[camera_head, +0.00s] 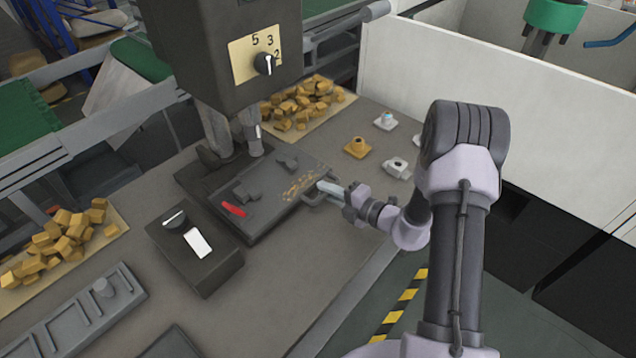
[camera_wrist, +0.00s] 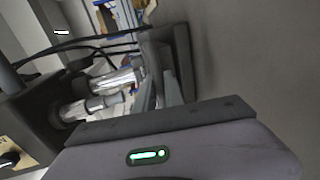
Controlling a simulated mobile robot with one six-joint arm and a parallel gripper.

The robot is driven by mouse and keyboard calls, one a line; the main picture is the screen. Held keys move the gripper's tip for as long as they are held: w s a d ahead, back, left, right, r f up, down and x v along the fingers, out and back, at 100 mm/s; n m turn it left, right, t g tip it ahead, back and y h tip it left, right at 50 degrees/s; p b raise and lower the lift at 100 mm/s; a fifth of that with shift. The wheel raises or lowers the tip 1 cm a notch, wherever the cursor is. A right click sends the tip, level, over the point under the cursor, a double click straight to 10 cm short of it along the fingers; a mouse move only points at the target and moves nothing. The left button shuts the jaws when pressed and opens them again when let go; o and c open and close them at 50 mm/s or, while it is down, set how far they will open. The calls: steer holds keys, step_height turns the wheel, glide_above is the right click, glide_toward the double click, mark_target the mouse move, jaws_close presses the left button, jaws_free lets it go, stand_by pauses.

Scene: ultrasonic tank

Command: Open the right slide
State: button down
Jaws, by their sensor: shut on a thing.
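The dark machine plate (camera_head: 250,225) lies on the bench under the grey press head. The right slide's dark loop handle (camera_head: 312,203) juts from the plate's right edge. My gripper (camera_head: 326,188) reaches in from the right, shut on this handle. In the wrist view the fingers (camera_wrist: 165,92) run up to a dark frame-like handle (camera_wrist: 182,50). The exact contact is too small to make out. Brownish marks or bits show on the plate beside the handle, and a red part (camera_head: 233,210) lies nearer its left side.
A dark control box (camera_head: 195,250) stands left of the plate. The press head with a dial (camera_head: 264,64) hangs above it. Piles of yellow-brown blocks (camera_head: 300,103) lie behind and at left (camera_head: 62,240). Small fittings (camera_head: 358,147) stand to the right. A white wall (camera_head: 480,110) closes the right side.

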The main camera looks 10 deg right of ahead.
steer(key=f+p+v, duration=0.1)
steer(key=v, duration=0.4)
steer(key=f+v, duration=0.1)
steer(key=v, duration=0.4)
steer(key=f+p+v, duration=0.1)
steer(key=v, duration=0.4)
steer(key=shift+s+d+p, duration=0.3)
steer(key=shift+s, duration=0.25)
steer(key=c, duration=1.5)
jaws_free()
steer(key=shift+w, duration=0.1)
steer(key=shift+o, duration=0.2)
steer(key=p+v, duration=0.3)
steer(key=v, duration=1.4)
steer(key=shift+s+p, duration=0.2)
steer(key=shift+p, duration=0.1)
steer(key=shift+d, duration=0.1)
